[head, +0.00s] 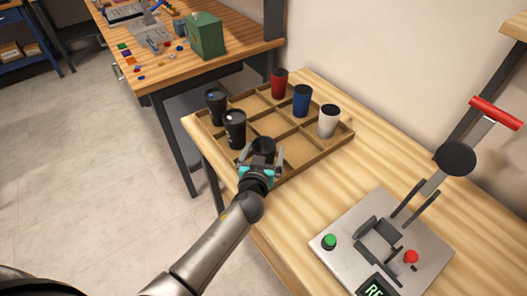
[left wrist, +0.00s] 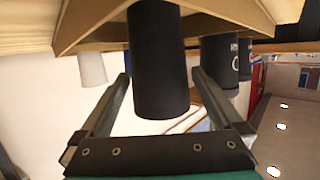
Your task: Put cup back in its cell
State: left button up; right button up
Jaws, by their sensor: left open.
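A wooden tray (head: 300,160) divided into cells lies on the light wood table. A plain black cup (head: 264,146) is upright at the tray's near corner cell, partly hidden by my left gripper (head: 262,160). My left gripper is open, with its fingers on either side of this cup. In the left wrist view, which looks upside down, the black cup (left wrist: 158,65) stands between the two spread fingers (left wrist: 160,95), with a gap visible on each side. The tray (left wrist: 95,25) shows above it there. The cup's base is hidden in the head view. My right gripper is out of view.
Two black cups with markings (head: 235,128) (head: 216,105), a red cup (head: 279,83), a blue cup (head: 302,100) and a white cup (head: 329,121) stand in other cells. A lever press (head: 385,250) with buttons stands at right. A workbench (head: 160,75) is behind.

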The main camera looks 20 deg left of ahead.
pick_arm(q)
jog(key=shift+r, duration=0.1)
jog(key=shift+r+p, duration=0.15)
jog(key=shift+p, duration=0.15)
jog(key=v, duration=1.2)
jog(key=shift+p, duration=0.3)
